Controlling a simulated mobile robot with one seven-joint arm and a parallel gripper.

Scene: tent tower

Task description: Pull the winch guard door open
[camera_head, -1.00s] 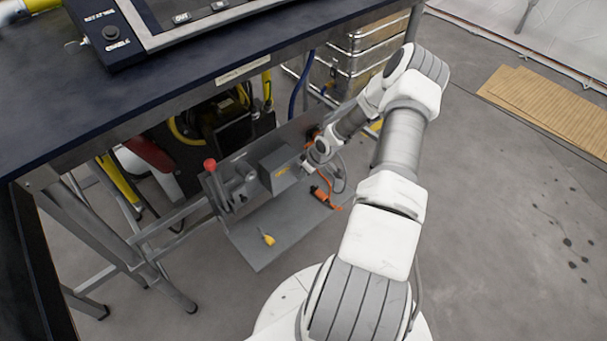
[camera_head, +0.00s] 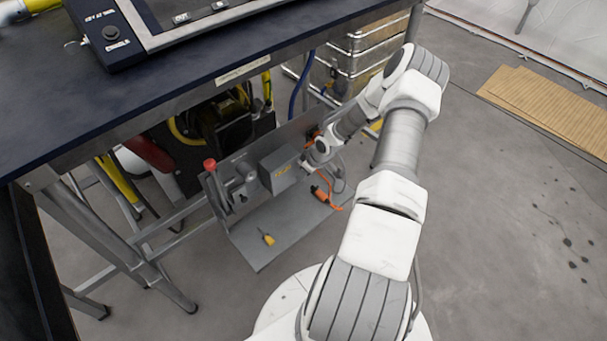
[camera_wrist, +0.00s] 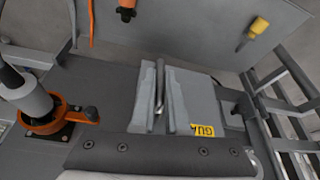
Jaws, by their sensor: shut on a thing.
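The winch guard door is on a grey box (camera_head: 281,170) with a yellow label, on a grey panel under the table. In the wrist view the guard (camera_wrist: 197,88) is a flat grey face with a yellow "GU" label and a thin bar handle (camera_wrist: 160,78). My gripper (camera_wrist: 162,98) has its two grey fingers on either side of this handle and is shut on it. In the head view my gripper (camera_head: 306,166) is at the box's right side, small and partly hidden by my arm. No clear gap shows at the door's edge.
A red-knobbed lever (camera_head: 210,164) stands left of the box. An orange device with a cable (camera_head: 321,195) and a yellow tag (camera_head: 267,238) lie on the grey base plate. The table (camera_head: 190,62) overhangs from above. Metal cases (camera_head: 350,70) stand behind; floor at right is open.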

